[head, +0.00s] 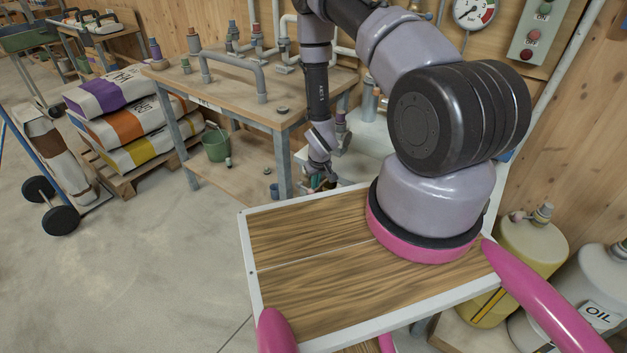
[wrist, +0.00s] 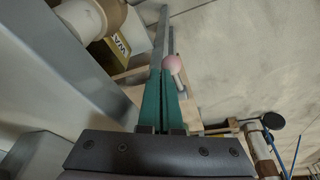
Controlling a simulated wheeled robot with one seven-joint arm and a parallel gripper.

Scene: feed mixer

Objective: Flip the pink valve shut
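A round pink knob (wrist: 172,63) on a short pale stem shows in the wrist view, just to the right of the fingertips; I take it as the pink valve's handle. My gripper (wrist: 160,75) has two green fingers lying close together with no clear gap, and nothing shows between them. The knob is beside the fingers, not between them; whether they touch is unclear. In the head view my gripper (head: 322,182) hangs low beside the workbench, small and partly dark. I cannot pick out the pink valve there; my arm blocks part of that area.
A wooden workbench (head: 290,112) with grey pipes stands behind, with a green bucket (head: 215,144) on its lower shelf. Sacks (head: 125,125) on a pallet and a hand truck (head: 60,180) are at left. Yellow (head: 527,262) and oil containers (head: 590,295) stand at right. Floor at left front is clear.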

